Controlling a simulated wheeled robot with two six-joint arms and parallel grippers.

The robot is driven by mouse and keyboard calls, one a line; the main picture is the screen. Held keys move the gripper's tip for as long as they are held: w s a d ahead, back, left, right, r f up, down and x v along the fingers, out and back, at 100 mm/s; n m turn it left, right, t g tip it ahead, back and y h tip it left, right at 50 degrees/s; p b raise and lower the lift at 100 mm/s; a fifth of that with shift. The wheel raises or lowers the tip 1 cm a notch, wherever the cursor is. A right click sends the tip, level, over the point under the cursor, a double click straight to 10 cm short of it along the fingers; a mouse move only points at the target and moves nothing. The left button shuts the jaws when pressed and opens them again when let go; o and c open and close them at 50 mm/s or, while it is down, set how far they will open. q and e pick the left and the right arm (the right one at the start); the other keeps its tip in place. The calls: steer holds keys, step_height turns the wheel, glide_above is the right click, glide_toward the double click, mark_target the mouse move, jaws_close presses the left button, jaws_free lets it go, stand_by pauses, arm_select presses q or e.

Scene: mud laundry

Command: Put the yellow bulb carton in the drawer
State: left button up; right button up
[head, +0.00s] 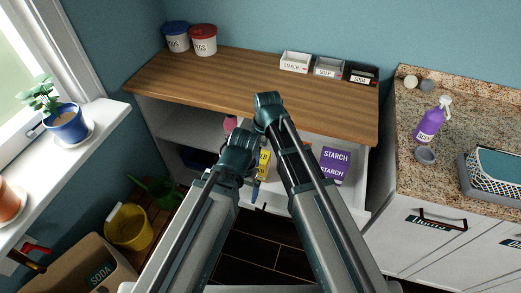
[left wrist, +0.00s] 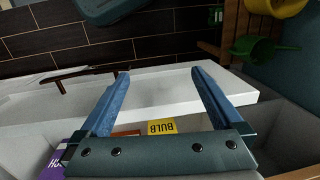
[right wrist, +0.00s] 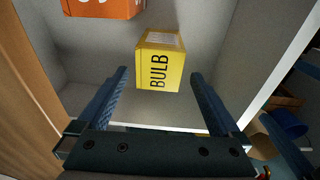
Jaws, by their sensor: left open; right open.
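The yellow bulb carton (head: 263,163) shows between my arms, within the open white drawer (head: 361,200). In the right wrist view the carton (right wrist: 161,62) lies inside grey walls, label toward me, beyond and between the fingertips of my open right gripper (right wrist: 160,76), not gripped. My left gripper (left wrist: 161,73) is open and empty above the drawer's front edge. The carton (left wrist: 162,126) shows behind its palm in the left wrist view. In the head view the arms hide part of the drawer, and the right gripper's fingers are hidden.
Purple starch boxes (head: 335,162) stand in the drawer at the right. An orange box (right wrist: 103,8) is near the carton. The wooden top (head: 230,85) overhangs behind, with small bins (head: 328,67) and tubs (head: 204,40). A granite counter (head: 405,120) stands at right.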

step_height(320, 180, up, 9)
steer(key=p, duration=0.8)
steer(key=shift+s+d, duration=0.3)
steer(key=shift+d, duration=0.05)
steer(key=shift+f, duration=0.2)
steer(key=f+b, duration=0.8)
steer(key=w+a+f+b, duration=0.1)
steer(key=f+b, duration=0.3)
steer(key=shift+s+r, duration=0.1)
steer(key=shift+r, duration=0.1)
